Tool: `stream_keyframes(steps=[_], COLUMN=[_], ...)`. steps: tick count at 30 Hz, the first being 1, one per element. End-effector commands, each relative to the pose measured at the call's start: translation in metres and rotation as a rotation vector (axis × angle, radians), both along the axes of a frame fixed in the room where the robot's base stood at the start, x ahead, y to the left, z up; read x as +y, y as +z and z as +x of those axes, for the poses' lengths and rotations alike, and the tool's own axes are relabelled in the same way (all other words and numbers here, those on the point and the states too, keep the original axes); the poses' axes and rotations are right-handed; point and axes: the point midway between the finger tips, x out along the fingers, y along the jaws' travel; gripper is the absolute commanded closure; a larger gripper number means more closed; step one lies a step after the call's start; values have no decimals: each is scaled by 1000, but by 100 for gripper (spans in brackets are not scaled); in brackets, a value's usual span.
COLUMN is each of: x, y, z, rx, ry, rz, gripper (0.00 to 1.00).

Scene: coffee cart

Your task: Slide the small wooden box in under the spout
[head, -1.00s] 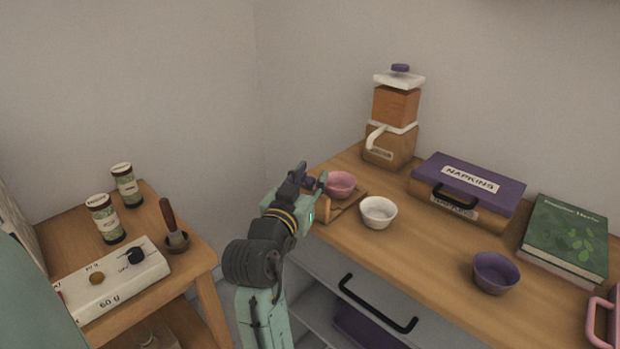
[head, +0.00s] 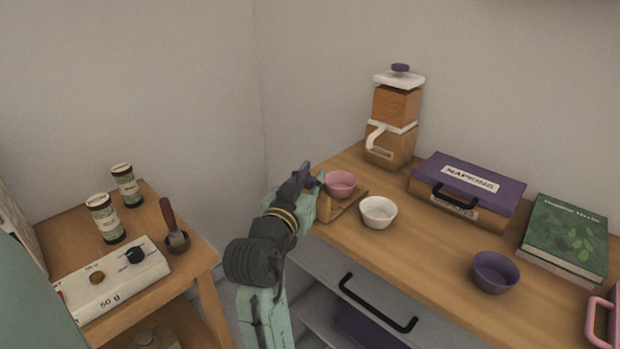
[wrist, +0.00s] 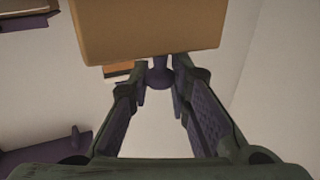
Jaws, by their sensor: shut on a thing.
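My gripper (head: 311,180) is at the left end of the counter, its fingers closed around a purple knob (wrist: 160,72) in the wrist view. The small wooden box (wrist: 147,30) fills the top of that view, just beyond the knob. In the head view my gripper partly hides the box (head: 324,207), beside a pink bowl; I cannot tell whether it touches the counter. The wooden grinder (head: 396,106) stands upright at the back, its white spout (head: 376,137) projecting forward and left. The box is in front of it and to its left, apart from the spout.
A napkin case (head: 468,184), green book (head: 566,236) and purple bowl (head: 495,272) are farther right. Bare counter lies between the white bowl and the grinder.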

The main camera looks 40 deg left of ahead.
Motion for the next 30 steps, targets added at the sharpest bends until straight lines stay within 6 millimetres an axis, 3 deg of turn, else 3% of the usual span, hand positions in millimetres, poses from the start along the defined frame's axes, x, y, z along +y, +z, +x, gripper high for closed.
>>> stream_keyframes(steps=[9,15,27,28,30], x=[-7,-9,-10,-10,-10], y=[1,0,2,2,2], z=[77,114,123,123,123], rx=[-1,0,-3,-3,-3], ry=[-6,-1,-2,-2,-2], rz=[-1,0,2,2,2], gripper=[100,100,100,80,75])
